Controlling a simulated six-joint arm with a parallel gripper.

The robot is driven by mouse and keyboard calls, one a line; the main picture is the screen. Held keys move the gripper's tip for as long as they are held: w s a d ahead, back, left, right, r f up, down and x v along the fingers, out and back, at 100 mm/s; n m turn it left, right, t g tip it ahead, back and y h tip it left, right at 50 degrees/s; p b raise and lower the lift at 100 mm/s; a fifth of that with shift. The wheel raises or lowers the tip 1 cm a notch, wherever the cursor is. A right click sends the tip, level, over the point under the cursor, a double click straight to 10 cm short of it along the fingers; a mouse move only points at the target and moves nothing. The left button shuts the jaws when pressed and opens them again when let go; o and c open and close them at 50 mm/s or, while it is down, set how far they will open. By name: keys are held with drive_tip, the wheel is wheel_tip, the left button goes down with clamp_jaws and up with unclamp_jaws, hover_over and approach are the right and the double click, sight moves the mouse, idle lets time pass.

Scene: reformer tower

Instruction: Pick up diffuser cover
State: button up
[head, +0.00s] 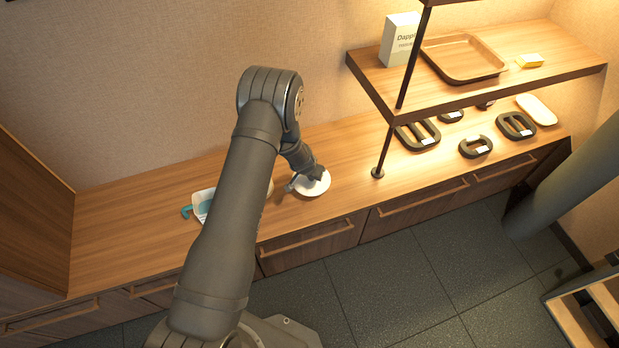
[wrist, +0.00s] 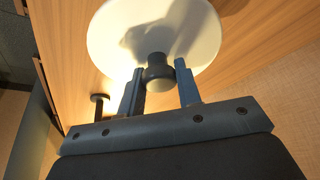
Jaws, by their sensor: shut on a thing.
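The diffuser cover (head: 316,186) is a round white disc with a dark knob on top, at the middle of the wooden counter near its front edge. In the wrist view the white disc (wrist: 110,38) fills the top of the picture, with the knob between the two fingers. My gripper (head: 303,178) is over the cover from above and behind. Its fingers (wrist: 160,70) are shut on the knob, one on each side. The gripper hides part of the disc in the head view. I cannot tell whether the disc touches the counter.
A white and teal item (head: 201,205) stands left, partly behind my arm. A thin dark post (head: 381,155) rises right of the cover to a shelf (head: 385,85) with a box and tray. Several dark ring-shaped pieces (head: 516,125) lie on the right counter. The left counter (head: 120,215) is clear.

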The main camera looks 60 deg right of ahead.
drive_tip(key=s+a+r, duration=0.3)
drive_tip(key=s+r, duration=0.3)
drive_tip(key=s, duration=0.4)
drive_tip(key=w+a+r+n+t, duration=0.1)
drive_tip(key=w+a+r+n, duration=0.15)
drive_tip(key=w, duration=0.75)
drive_tip(key=w+a+r+n+t, duration=0.15)
drive_tip(key=w+a, duration=0.25)
drive_tip(key=w, duration=0.6)
drive_tip(key=w+a+r+n+y, duration=0.1)
drive_tip(key=w+a+r+n, duration=0.1)
drive_tip(key=w+a, duration=0.6)
drive_tip(key=w+a+r+n, duration=0.3)
drive_tip(key=w+a, duration=0.3)
drive_tip(key=w, duration=0.3)
drive_tip(key=w+a+r+n+t+y, duration=0.1)
drive_tip(key=w+a, duration=0.2)
drive_tip(key=a, duration=0.3)
drive_tip(key=w+a+r+n, duration=0.1)
drive_tip(key=w+a+n, duration=0.15)
drive_tip(key=a, duration=0.35)
drive_tip(key=w+a+r+n+t+y, duration=0.1)
drive_tip(key=w+a+r, duration=0.1)
drive_tip(key=w+a, duration=0.35)
drive_tip(key=a+r+n+y, duration=0.1)
drive_tip(key=a+r+n, duration=0.2)
drive_tip(key=a, duration=1.9)
drive_tip(key=shift+s+a+r+n+y, duration=0.2)
drive_tip(key=shift+s+n+y, duration=0.1)
drive_tip(key=shift+n, duration=0.45)
